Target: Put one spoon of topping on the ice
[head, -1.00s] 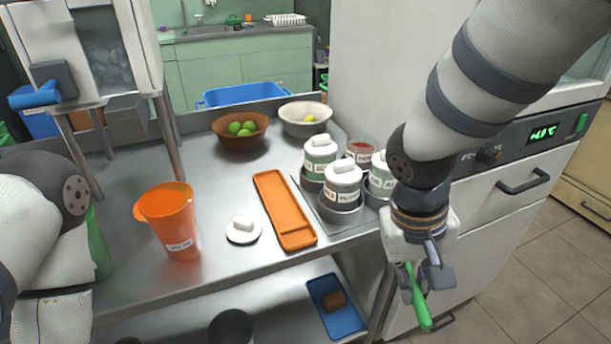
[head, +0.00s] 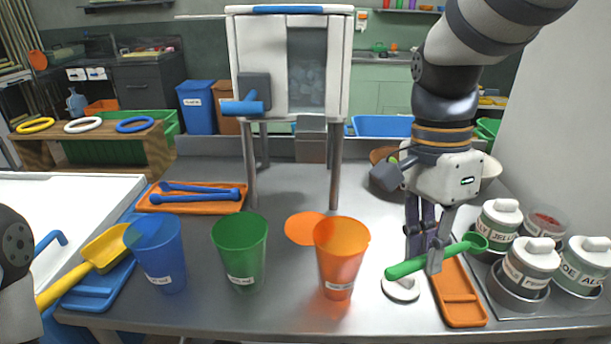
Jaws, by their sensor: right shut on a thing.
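My right gripper (head: 434,262) is shut on the handle of a green spoon (head: 428,258) and holds it above the counter, right of the orange cup. The spoon's bowl points right; whether it holds topping I cannot tell. An orange cup (head: 341,262), a green cup (head: 239,255) and a blue cup (head: 160,258) stand in a row. Ice inside them cannot be made out. Lidded topping jars (head: 530,262) stand at the right; a jar behind them (head: 543,222) is open with red contents. My left gripper is out of view.
A white ice machine (head: 291,60) stands on legs behind the cups. An orange disc (head: 303,228) lies by the orange cup. An orange tray (head: 458,300) and a white lid (head: 402,292) lie under the spoon. A yellow scoop (head: 100,250) is at the left.

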